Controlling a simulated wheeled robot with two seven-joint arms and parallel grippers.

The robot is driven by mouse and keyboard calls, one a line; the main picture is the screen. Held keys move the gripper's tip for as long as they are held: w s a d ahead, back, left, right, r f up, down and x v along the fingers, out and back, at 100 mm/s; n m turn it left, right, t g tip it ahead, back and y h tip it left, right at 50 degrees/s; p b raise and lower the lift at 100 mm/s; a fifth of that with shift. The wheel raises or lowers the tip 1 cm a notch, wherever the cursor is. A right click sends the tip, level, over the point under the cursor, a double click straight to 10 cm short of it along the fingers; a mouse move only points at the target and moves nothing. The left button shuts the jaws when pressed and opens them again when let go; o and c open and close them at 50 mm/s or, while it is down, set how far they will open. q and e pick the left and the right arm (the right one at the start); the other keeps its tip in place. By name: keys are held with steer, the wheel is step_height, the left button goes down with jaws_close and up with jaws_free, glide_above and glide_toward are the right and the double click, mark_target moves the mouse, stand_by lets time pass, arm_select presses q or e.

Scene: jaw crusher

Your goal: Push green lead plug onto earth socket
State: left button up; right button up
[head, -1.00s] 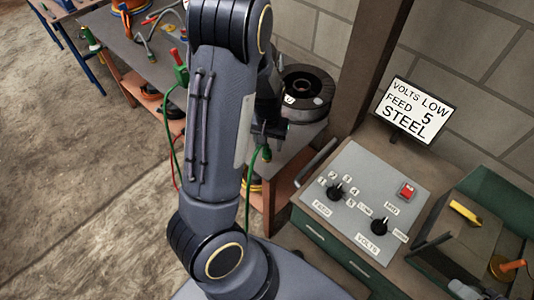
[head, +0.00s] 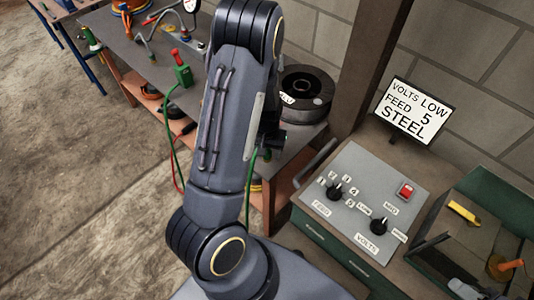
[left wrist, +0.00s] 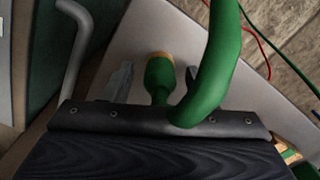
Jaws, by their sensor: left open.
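My left gripper (head: 271,140) shows partly behind my own arm in the head view. In the left wrist view my left gripper (left wrist: 157,82) is open, with one finger on each side of the green lead plug (left wrist: 158,80). A brass-coloured part (left wrist: 160,56) shows at the plug's far end; I cannot tell whether it belongs to the plug or to the earth socket. The thick green lead (left wrist: 217,60) arches across the right finger. In the head view the lead (head: 250,180) hangs below the gripper. I cannot clearly make out the earth socket.
A black wire spool (head: 305,92) stands on the bench beside the gripper. The control panel (head: 362,205) with two knobs is at right, below a settings sign (head: 414,110).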

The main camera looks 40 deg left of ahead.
arm_select(q)
steer(key=c, duration=1)
steer(key=shift+r, duration=0.1)
steer(key=shift+w+r, duration=0.1)
steer(key=shift+r, duration=0.45)
steer(key=s+d+r, duration=0.3)
steer(key=r, duration=0.1)
steer(key=s+d+r+p, duration=0.1)
steer(key=s+d+r, duration=0.2)
steer(key=d+r, duration=0.1)
steer(key=s+d+r, duration=0.3)
steer(key=shift+s+d+r, duration=0.1)
steer(key=shift+d+r, duration=0.25)
steer(key=shift+r, duration=0.05)
